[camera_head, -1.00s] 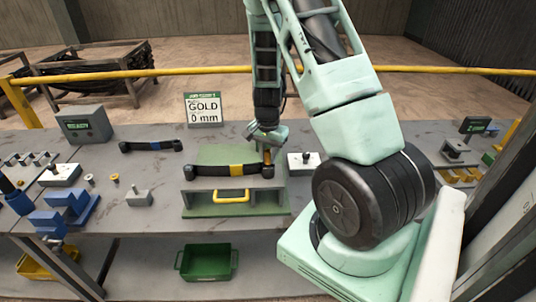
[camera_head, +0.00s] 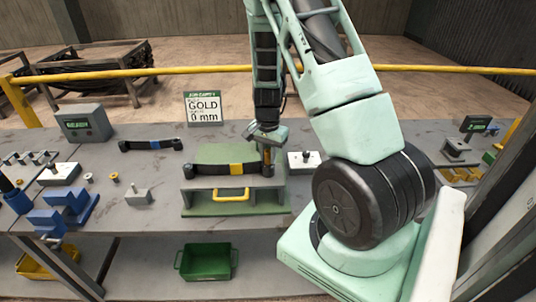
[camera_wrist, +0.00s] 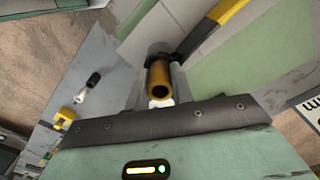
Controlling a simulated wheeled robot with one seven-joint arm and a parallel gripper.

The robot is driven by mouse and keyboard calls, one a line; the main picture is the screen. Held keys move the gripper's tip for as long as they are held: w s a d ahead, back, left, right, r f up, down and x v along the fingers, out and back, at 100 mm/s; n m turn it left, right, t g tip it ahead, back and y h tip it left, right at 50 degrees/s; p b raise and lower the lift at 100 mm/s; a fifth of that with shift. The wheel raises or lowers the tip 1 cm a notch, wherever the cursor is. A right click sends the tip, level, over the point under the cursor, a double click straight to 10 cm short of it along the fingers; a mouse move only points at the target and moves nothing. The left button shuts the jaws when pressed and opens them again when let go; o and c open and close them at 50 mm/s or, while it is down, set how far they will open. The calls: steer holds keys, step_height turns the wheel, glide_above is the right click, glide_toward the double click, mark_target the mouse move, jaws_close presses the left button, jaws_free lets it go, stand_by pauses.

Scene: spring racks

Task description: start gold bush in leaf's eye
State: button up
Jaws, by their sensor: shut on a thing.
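The gold bush (camera_wrist: 159,80) shows end-on in the wrist view, upright at the eye (camera_wrist: 163,55) of the dark leaf with a yellow band. In the head view the leaf (camera_head: 212,169) lies across the green fixture (camera_head: 190,210), and the bush (camera_head: 267,156) stands over its right eye. My gripper (camera_head: 267,148) is above that eye, shut on the bush. Its fingertips are hard to make out. I cannot tell whether the bush has entered the eye. The sign (camera_head: 203,108) reads GOLD, 0 mm.
A second leaf (camera_head: 150,145) lies behind to the left. A white-topped block (camera_head: 303,161) stands close right of the fixture. Blue blocks (camera_head: 70,205) and small bushes are at left. A green bin (camera_head: 207,262) is on the lower shelf. A yellow rail (camera_head: 180,72) runs behind the bench.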

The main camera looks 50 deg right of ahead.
steer(key=shift+f, duration=0.35)
steer(key=o, duration=1.4)
steer(key=shift+r, duration=0.1)
step_height(320, 180, up, 7)
steer(key=p, duration=0.5)
stand_by(0.4)
